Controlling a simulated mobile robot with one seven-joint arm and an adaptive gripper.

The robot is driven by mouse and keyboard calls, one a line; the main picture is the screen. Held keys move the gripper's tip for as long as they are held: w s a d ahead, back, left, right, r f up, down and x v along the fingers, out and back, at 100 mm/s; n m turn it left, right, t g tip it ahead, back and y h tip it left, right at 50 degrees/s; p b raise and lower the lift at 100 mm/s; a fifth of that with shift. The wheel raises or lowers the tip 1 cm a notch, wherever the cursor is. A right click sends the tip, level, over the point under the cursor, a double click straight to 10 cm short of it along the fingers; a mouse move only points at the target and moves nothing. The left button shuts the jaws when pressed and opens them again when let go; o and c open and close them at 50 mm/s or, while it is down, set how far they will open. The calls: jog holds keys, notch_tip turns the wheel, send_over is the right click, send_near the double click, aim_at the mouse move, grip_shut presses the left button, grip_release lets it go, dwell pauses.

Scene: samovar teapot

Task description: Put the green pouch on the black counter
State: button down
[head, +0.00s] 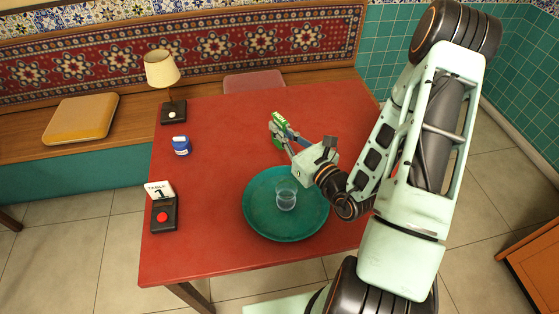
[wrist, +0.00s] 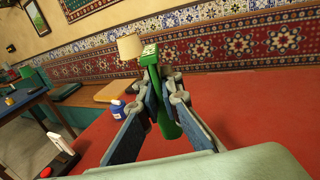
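The green pouch (head: 281,119) is at my gripper's fingertips, over the far middle of the red table. In the wrist view the pouch (wrist: 150,53) stands upright, with a pale patterned top and a darker green lower part. My gripper (head: 280,138) reaches in from the right. In the wrist view its fingers (wrist: 162,92) close in on the pouch from both sides, and it appears held. I cannot tell whether the pouch's bottom touches the table. No black counter is recognisable in either view.
The red table (head: 215,150) holds a teal round tray (head: 260,222) with a clear glass (head: 286,196), a lamp (head: 162,72), a blue jar (head: 181,146) and a table-number stand (head: 161,190). A cushioned bench stands behind. A wooden piece (head: 535,245) is at lower right.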

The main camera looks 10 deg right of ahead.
aim_at(276, 145)
jog(key=f+b, duration=0.1)
jog(key=f, duration=0.1)
jog(key=f+b, duration=0.1)
jog(key=shift+a+f+h+b, duration=0.2)
jog(key=shift+a+h+b, duration=0.1)
jog(key=shift+a, duration=0.05)
jog(key=w+b, duration=0.1)
jog(key=b, duration=0.2)
jog(key=d+f+b, duration=0.1)
jog(key=b, duration=0.1)
jog(key=shift+w+d+f+b, duration=0.1)
jog(key=shift+w+d+b, duration=0.05)
jog(key=shift+w+b, duration=0.25)
jog(key=w+d+f+b, duration=0.2)
jog(key=w+f+b, duration=0.1)
jog(key=w+d+f+b, duration=0.3)
jog(key=f+b, duration=0.1)
jog(key=w+d+f+b, duration=0.2)
jog(key=w+f+b, duration=0.1)
jog(key=b, duration=0.1)
jog(key=shift+d+f, duration=0.3)
jog(key=shift+f, duration=0.1)
jog(key=shift+f+b, duration=0.3)
jog(key=shift+b, duration=0.05)
